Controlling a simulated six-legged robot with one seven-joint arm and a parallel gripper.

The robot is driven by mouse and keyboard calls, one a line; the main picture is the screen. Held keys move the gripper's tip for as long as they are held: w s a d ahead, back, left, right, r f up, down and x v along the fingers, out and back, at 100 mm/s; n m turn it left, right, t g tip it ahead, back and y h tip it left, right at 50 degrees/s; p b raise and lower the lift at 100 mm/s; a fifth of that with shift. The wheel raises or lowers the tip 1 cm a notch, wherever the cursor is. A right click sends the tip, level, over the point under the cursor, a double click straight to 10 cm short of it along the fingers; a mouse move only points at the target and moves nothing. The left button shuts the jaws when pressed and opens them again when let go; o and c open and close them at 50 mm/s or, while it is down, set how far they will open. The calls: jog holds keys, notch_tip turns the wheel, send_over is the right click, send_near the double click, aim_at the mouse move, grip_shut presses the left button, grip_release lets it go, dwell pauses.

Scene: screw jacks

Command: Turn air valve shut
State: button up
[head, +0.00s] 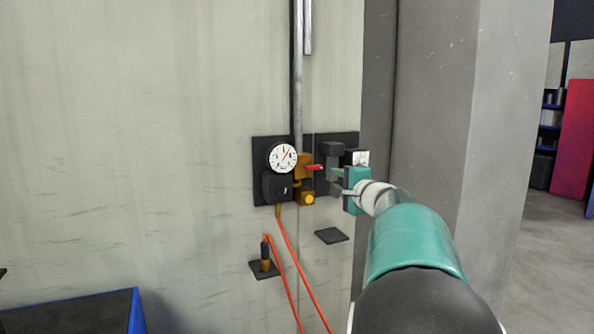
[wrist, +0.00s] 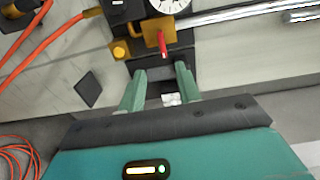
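The air valve is a brass body (head: 302,163) on the wall pipe, with a short red handle (head: 316,167) pointing right in the head view. In the wrist view the brass body (wrist: 153,27) and red handle (wrist: 162,43) are at the top centre, with the handle pointing toward my gripper. My gripper (head: 336,182) is just right of the handle in the head view. In the wrist view my gripper (wrist: 160,72) has its two fingers spread apart with nothing between them. The handle's tip is a little beyond the fingertips, apart from them.
A round gauge (head: 283,157) sits left of the valve. An orange hose (head: 300,270) hangs below it. A yellow knob (head: 308,199) is under the valve. A dark box (head: 332,149) is mounted to the right. A grey pillar (head: 425,110) stands close on the right.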

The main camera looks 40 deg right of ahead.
aim_at(315, 168)
jog(key=x, duration=1.3)
jog(key=shift+w+d+r, duration=0.25)
jog(key=shift+w+d, duration=0.05)
jog(key=shift+d, duration=0.15)
grip_shut()
